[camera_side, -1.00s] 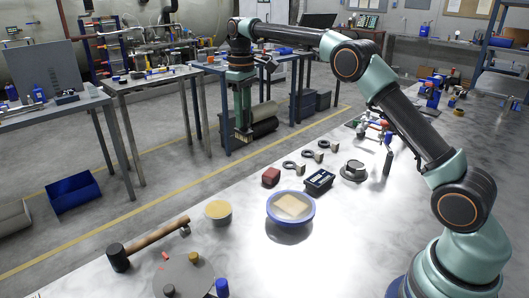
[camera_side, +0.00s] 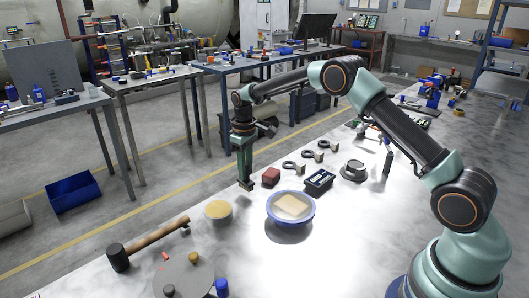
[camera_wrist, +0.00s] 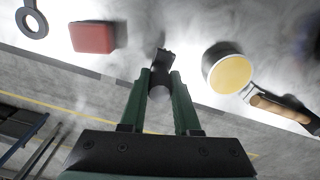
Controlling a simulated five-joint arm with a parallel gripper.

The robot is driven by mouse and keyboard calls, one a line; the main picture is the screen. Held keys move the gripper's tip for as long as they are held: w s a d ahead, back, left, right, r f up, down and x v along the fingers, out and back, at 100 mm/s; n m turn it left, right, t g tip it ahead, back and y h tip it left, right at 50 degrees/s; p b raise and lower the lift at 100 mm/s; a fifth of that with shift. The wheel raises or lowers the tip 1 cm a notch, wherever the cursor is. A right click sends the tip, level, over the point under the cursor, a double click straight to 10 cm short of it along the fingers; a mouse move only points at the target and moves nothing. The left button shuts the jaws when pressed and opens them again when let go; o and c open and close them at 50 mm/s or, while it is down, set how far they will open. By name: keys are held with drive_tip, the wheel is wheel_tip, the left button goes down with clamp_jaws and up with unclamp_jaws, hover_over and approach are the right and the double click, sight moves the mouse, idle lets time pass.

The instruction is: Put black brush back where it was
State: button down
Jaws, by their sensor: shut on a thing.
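My gripper (camera_side: 244,182) points down at the far edge of the bench, between the red block and the round yellow-topped dish. In the wrist view its two green fingers (camera_wrist: 159,88) are closed around a small dark object, the black brush (camera_wrist: 160,62). Its dark end sticks out beyond the fingertips, over the pale bench top. The fingers hide part of it. In the side view only a small dark bit shows at the fingertips. I cannot tell whether the brush touches the bench.
The red block (camera_side: 271,176) is right of my gripper and the yellow-topped dish (camera_side: 218,211) is left. A blue bowl (camera_side: 291,212) with a pale block stands nearer. A mallet (camera_side: 150,240) lies left. Ring-shaped tools (camera_side: 293,166) lie right. Bare bench (camera_side: 340,235) shows in front.

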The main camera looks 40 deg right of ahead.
drive_tip(key=shift+f, duration=1.15)
drive_tip(key=shift+f, duration=0.1)
drive_tip(key=c, duration=0.6)
unclamp_jaws()
drive_tip(key=shift+c, duration=0.2)
